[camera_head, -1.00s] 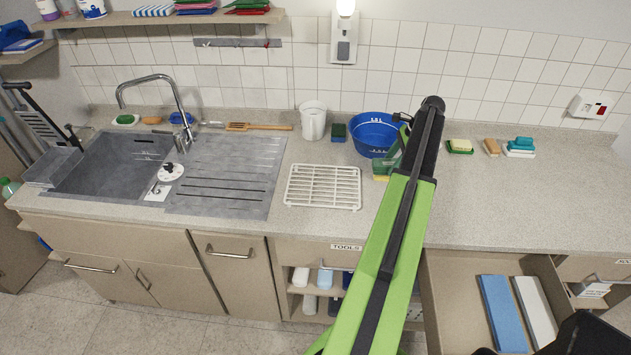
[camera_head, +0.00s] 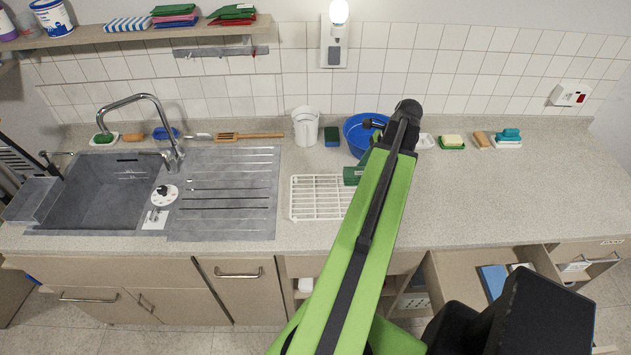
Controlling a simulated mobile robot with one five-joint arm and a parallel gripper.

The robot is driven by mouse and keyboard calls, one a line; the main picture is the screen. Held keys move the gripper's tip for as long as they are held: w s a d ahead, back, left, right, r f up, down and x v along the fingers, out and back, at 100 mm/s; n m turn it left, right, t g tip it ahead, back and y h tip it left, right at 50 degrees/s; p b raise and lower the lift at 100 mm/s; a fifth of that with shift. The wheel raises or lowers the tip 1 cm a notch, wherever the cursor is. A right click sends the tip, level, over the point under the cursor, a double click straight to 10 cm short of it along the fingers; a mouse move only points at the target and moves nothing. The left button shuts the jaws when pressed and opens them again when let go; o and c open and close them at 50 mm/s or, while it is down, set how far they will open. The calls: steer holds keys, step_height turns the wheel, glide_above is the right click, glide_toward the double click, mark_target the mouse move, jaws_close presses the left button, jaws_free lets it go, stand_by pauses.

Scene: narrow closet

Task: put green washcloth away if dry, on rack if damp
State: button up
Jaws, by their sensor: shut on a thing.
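The green washcloth (camera_head: 354,176) shows as a dark green folded piece at the left side of my arm, over the right edge of the white wire rack (camera_head: 316,198). My gripper (camera_head: 372,150) is mostly hidden behind my green and black arm, and it is shut on the washcloth. The cloth's right part is hidden by the arm. I cannot tell whether it touches the rack, or whether it is damp. An open drawer (camera_head: 455,281) at the lower right holds a blue folded cloth (camera_head: 492,281) and a white one, partly hidden.
A blue basin (camera_head: 359,134) stands behind my arm, with a white cup (camera_head: 305,127) and a sponge (camera_head: 332,136) to its left. Soap and brushes lie at the back right. The sink (camera_head: 100,190) is at left. The right counter (camera_head: 500,195) is largely clear.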

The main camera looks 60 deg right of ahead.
steer(key=shift+w+a+f+b, duration=0.25)
steer(key=shift+f+b, duration=0.05)
steer(key=shift+b, duration=0.1)
steer(key=b, duration=0.7)
glide_above(323, 195)
steer(key=s+d, duration=0.1)
steer(key=f, duration=0.6)
steer(key=shift+s+f, duration=0.2)
steer(key=shift+f, duration=0.05)
steer(key=shift+w, duration=0.25)
step_height(323, 195, down, 4)
steer(key=b, duration=0.4)
steer(key=shift+f, duration=0.2)
steer(key=shift+s+r+p, duration=0.1)
steer(key=shift+r+p, duration=0.15)
steer(key=shift+p, duration=0.05)
steer(key=shift+f, duration=0.2)
steer(key=o, duration=1.4)
steer(key=shift+c, duration=0.2)
steer(key=shift+r, duration=0.1)
